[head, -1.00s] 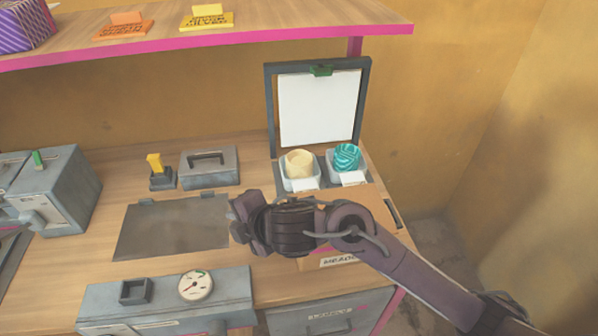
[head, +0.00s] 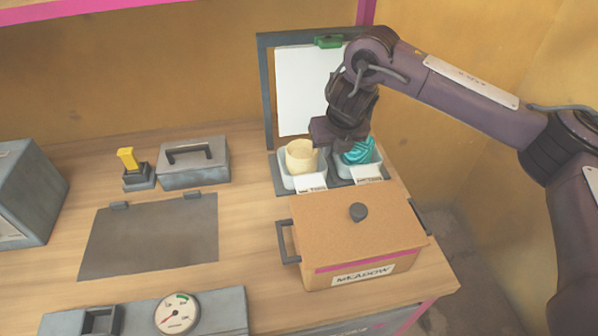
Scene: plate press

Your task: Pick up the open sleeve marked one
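A cream, hollow-looking sleeve (head: 301,156) stands in the left small grey tray at the back of the counter. A teal swirled piece (head: 359,151) sits in the right tray, partly hidden by my gripper. The white tags in front, left (head: 311,183) and right (head: 367,173), are too small to read, so I cannot tell which piece is marked one. My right gripper (head: 341,136) points down just above the teal piece, right of the cream one. Its fingertips are obscured, so whether it is open or touching the teal piece is unclear. My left gripper is out of view.
A brown lidded box labelled MEADOW (head: 355,235) stands in front of the trays. An upright framed white board (head: 300,95) rises behind them. A grey case (head: 194,163), yellow-handled stamp (head: 131,165), grey plate (head: 150,235) and dial (head: 177,312) lie left.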

